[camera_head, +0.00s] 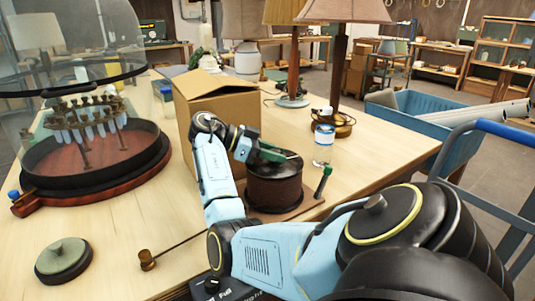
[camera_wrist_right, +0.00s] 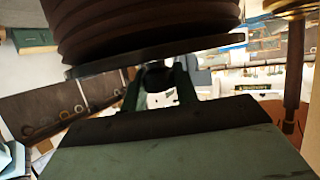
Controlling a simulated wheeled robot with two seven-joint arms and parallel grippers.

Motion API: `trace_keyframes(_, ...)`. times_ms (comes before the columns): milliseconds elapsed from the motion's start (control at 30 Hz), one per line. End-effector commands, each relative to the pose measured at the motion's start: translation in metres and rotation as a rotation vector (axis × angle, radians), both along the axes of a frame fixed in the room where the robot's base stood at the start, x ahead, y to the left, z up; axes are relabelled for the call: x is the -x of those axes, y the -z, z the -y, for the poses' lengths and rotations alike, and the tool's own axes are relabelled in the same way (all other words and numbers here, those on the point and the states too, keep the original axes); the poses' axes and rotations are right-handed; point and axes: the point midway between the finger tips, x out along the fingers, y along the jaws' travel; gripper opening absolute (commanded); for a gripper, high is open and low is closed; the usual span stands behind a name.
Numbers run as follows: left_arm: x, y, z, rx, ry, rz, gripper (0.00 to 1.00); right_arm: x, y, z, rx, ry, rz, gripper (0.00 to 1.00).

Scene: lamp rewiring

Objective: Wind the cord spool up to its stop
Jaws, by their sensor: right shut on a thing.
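The cord spool (camera_head: 275,192) is a dark brown, ribbed drum of wound cord with a dark top disc. It stands on a wooden base on the workbench. My right gripper (camera_head: 280,156) reaches over its top from the left. In the right wrist view the spool (camera_wrist_right: 145,20) fills the top, with its flat flange (camera_wrist_right: 195,52) beside the fingers. There the right gripper (camera_wrist_right: 158,85) is shut on a small dark knob (camera_wrist_right: 157,74) next to the flange. The knob is hidden in the head view. My left gripper is not in view.
A green-handled upright piece (camera_head: 324,181) stands right of the spool. An open cardboard box (camera_head: 215,103) is close behind. A round tray (camera_head: 95,185) under a clear dome is left, a green-topped disc (camera_head: 63,258) front left. Lamps (camera_head: 340,60) stand behind; a blue cart (camera_head: 430,120) is right.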

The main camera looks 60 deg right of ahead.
Motion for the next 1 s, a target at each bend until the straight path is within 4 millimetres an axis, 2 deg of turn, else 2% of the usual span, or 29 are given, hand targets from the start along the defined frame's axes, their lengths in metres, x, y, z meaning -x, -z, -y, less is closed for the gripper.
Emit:
trace_keyframes(233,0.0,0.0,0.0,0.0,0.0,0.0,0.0,0.001,-0.004,0.003,0.013,0.002,-0.003,0.0)
trace_keyframes(267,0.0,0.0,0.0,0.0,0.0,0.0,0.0,0.001,-0.004,0.003,0.013,0.002,-0.003,0.32)
trace_keyframes(400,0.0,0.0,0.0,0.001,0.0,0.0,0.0,0.001,-0.003,0.002,0.01,0.0,-0.003,0.5)
trace_keyframes(767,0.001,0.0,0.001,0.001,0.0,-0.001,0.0,-0.005,-0.004,-0.002,0.005,-0.003,-0.001,0.51)
trace_keyframes(1000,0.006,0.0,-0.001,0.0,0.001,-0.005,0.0,-0.034,-0.018,-0.022,0.003,-0.005,-0.001,0.51)
